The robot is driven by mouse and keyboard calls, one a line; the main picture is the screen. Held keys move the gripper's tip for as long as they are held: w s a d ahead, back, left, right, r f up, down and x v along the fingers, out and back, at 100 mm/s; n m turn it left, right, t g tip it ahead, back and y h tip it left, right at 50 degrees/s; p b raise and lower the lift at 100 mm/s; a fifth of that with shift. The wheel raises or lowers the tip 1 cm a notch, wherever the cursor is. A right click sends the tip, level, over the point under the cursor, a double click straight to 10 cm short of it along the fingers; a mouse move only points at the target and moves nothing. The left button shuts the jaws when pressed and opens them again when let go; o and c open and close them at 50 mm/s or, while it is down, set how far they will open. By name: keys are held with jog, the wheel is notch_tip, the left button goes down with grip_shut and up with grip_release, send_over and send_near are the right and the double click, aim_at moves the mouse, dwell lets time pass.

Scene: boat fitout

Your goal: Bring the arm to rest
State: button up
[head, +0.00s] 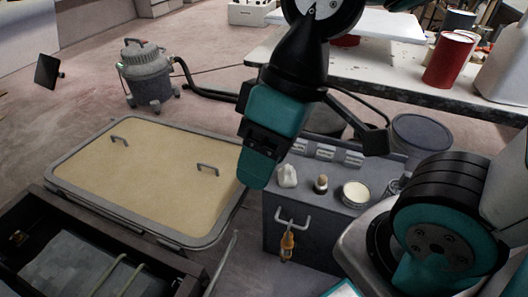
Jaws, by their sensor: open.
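My gripper (256,172) hangs from the black and teal arm (300,70) in the middle of the view. It points down and a little left, above the left end of a grey cabinet (325,225). It is open, with nothing seen in it; one finger hides most of the gap. A white bottle-like item (288,176) shows just right of the fingertips in the picture. I cannot tell how far above the cabinet the fingers are.
A brown-capped item (321,184) and round tin (356,194) stand on the cabinet; an orange-handled tool (287,243) hangs on its front. A framed hatch panel (130,185) lies left. A vacuum (148,75), bench (375,75) and red can (450,60) stand behind.

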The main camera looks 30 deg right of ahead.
jog(key=shift+r, duration=0.1)
notch_tip(320, 180, up, 21)
jog(key=p, duration=2.1)
